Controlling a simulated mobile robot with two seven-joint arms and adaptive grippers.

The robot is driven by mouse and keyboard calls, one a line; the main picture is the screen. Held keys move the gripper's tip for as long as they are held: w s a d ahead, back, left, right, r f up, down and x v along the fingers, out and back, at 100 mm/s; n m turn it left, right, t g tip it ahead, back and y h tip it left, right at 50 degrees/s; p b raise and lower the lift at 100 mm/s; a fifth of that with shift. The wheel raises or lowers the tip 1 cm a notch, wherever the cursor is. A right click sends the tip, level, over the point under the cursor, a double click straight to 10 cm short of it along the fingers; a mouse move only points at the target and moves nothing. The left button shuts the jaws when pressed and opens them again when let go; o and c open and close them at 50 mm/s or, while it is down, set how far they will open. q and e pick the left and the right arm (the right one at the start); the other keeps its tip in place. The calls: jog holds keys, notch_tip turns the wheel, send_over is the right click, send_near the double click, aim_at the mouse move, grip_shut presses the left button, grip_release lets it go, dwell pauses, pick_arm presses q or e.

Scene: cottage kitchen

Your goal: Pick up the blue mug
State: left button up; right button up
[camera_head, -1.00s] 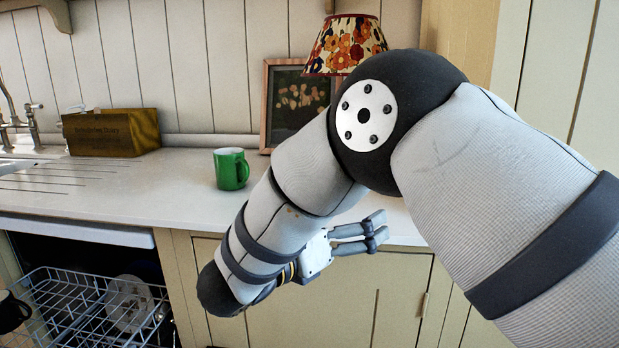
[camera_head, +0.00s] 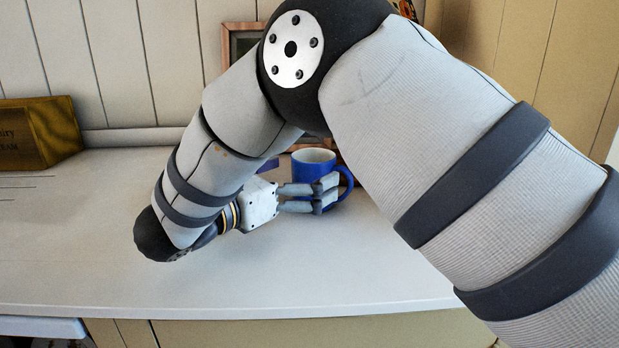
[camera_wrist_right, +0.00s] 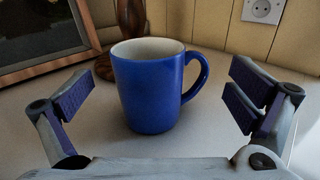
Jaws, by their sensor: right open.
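The blue mug (camera_head: 314,164) stands upright on the white counter, partly behind my right gripper (camera_head: 325,192) in the head view. In the right wrist view the blue mug (camera_wrist_right: 150,88) stands between the spread fingers of my right gripper (camera_wrist_right: 158,105), a little ahead of them, with its handle to the right. The gripper is open and no finger touches the mug there. My left gripper is in neither view.
A picture frame (camera_wrist_right: 38,38) and a brown wooden lamp base (camera_wrist_right: 131,18) stand behind the mug. A wooden box (camera_head: 38,133) is at the left on the counter (camera_head: 330,265). The counter front is clear. A wall socket (camera_wrist_right: 263,10) is at the back right.

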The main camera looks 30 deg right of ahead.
jog(key=x, duration=0.4)
jog(key=shift+w+d, duration=0.2)
jog(key=shift+d, duration=0.05)
jog(key=c, duration=1.8)
